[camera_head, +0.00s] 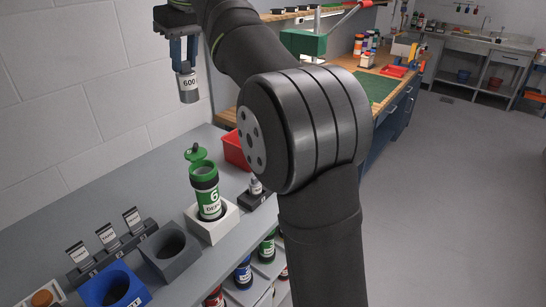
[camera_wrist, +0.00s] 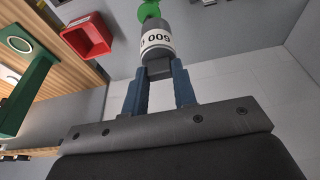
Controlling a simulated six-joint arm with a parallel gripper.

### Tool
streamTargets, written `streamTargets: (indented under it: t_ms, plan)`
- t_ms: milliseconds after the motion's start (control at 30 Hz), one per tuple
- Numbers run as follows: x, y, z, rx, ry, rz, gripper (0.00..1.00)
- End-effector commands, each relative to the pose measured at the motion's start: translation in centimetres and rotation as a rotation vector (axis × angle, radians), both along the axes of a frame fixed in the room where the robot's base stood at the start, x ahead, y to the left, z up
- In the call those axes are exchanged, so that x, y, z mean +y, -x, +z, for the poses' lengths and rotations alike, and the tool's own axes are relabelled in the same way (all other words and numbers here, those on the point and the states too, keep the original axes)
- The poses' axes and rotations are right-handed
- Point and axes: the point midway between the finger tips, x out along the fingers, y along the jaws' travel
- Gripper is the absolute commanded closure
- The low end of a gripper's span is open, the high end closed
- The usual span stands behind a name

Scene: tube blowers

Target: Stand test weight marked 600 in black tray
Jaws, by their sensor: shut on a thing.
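The grey test weight marked 600 (camera_head: 188,86) hangs upright in my gripper (camera_head: 181,50), high at the upper left of the head view, well above the grey bench. In the wrist view the weight (camera_wrist: 157,41) sits between the blue fingers of my gripper (camera_wrist: 159,72), its label upside down. The fingers are shut on it. A small black base (camera_head: 252,201) on the bench, right of the white block, holds a small grey piece with a white label (camera_head: 257,186). I cannot tell whether this base is the black tray; my arm covers the bench beside it.
Dark grey (camera_head: 170,251) and blue (camera_head: 113,287) sockets are at front left. Bottles stand on a lower shelf.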

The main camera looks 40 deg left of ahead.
Motion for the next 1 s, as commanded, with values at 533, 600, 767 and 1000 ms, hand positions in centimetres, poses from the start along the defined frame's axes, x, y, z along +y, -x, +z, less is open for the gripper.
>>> streamTargets:
  t_ms: [533, 600, 767, 1000]
  plan:
    - [0.2, -4.9, -3.4, 0.001, 0.008, -0.001, 1.00]
    - [0.1, -7.6, -5.3, 0.003, 0.011, 0.001, 1.00]
    - [-0.9, -14.3, -10.1, 0.003, 0.014, 0.006, 1.00]
    - [-4.3, -23.6, -17.5, 0.004, 0.013, 0.006, 1.00]
